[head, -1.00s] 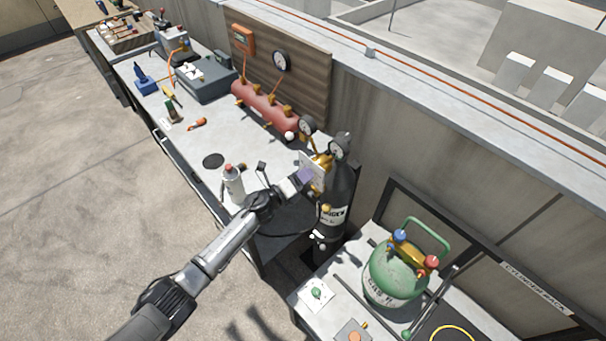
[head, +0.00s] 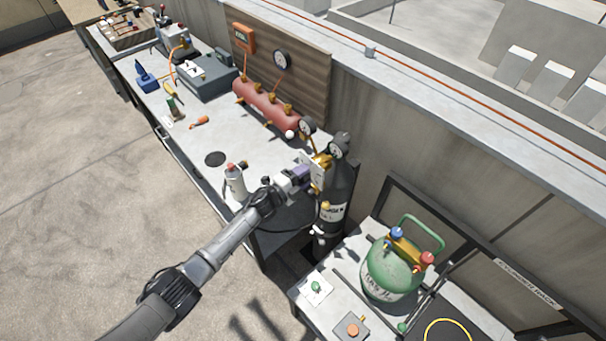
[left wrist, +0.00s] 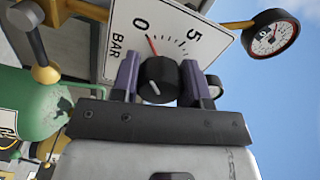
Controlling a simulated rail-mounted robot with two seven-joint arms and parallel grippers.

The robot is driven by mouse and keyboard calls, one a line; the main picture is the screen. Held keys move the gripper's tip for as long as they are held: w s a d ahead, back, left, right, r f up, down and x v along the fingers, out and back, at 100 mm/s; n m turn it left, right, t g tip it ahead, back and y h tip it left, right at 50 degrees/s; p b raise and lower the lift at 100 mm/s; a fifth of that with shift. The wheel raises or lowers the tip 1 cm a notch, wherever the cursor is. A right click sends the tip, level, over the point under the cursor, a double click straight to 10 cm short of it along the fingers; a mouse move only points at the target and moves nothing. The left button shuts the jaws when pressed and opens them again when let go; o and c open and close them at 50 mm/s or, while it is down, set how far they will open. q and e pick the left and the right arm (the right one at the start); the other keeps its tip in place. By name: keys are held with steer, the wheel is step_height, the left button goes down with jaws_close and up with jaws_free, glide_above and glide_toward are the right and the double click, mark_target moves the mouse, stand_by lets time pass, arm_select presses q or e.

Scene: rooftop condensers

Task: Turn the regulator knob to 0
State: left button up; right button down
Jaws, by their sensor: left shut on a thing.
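The black regulator knob (left wrist: 160,80) sits in front of a white dial plate (left wrist: 175,30) marked 0, 5 and BAR. A red line on the plate points close to the 0, and the knob's face has a short white mark. My left gripper (left wrist: 161,80) has its purple fingers on both sides of the knob, shut on it. In the head view the left gripper (head: 304,173) is at the brass regulator (head: 321,160) on the dark cylinder (head: 337,190); the gripper and plate hide the knob there. My right gripper is not in view.
Two round gauges (head: 338,146) stand by the regulator. A white bottle (head: 234,183) stands left of my left arm on the bench. A green gas tank (head: 392,268) stands on the front right table. A red manifold (head: 262,104) is behind on the bench.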

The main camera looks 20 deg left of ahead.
arm_select(q)
steer(key=shift+n, duration=0.4)
steer(key=o, duration=0.9)
steer(key=shift+o, duration=0.2)
steer(key=shift+s+a, duration=0.25)
steer(key=shift+s, duration=0.15)
steer(key=p+v, duration=0.1)
steer(key=v, duration=1.2)
steer(key=shift+w, duration=0.1)
